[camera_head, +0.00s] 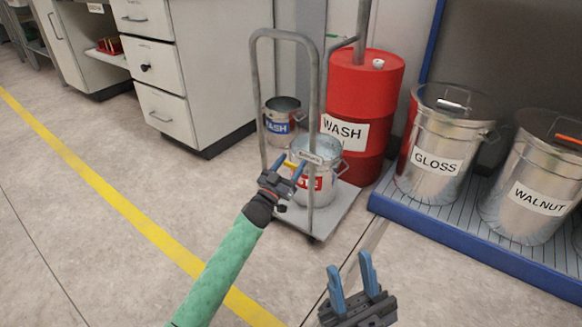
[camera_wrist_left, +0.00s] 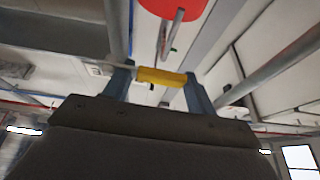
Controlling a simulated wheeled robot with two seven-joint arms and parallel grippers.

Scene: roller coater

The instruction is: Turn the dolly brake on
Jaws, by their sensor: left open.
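The dolly (camera_head: 335,215) is a grey platform with a tall tubular frame, standing left of the red drum. In the left wrist view the yellow handle (camera_wrist_left: 160,77) lies crosswise between the two blue fingers, on a thin grey rod. My left gripper (camera_head: 288,168) is open around or just behind it; contact cannot be told. My right gripper (camera_head: 350,264) is open and empty, low in front of the dolly.
A silver pail (camera_head: 325,151) stands on the dolly and another pail (camera_head: 282,118) behind it. The red WASH drum (camera_head: 365,90) is close on the right. GLOSS (camera_head: 436,160) and WALNUT (camera_head: 540,200) cans stand on a blue-edged platform (camera_head: 480,246). Floor at left is clear.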

